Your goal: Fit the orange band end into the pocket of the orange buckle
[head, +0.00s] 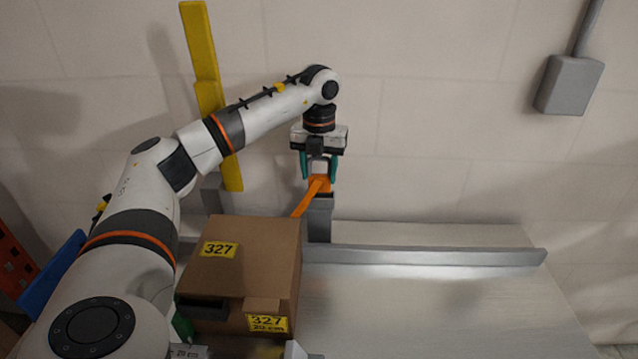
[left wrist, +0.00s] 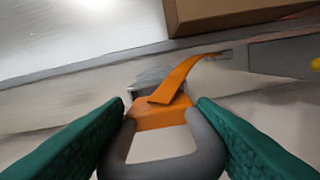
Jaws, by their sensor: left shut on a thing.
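My left gripper (head: 319,174) points down above a grey post (head: 319,222) near the wall. From that end the orange band (head: 304,204) slopes down to the left behind the box; in the left wrist view the band (left wrist: 182,72) curves up to the right. The orange buckle cannot be told apart from the band end, and its pocket is not visible. My right gripper is out of view.
A brown box (head: 245,250) marked 327 stands left of the post. A grey rail (head: 430,256) runs along the back of the pale bench (head: 430,310), whose right part is clear. A yellow upright (head: 208,95) stands behind my left arm.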

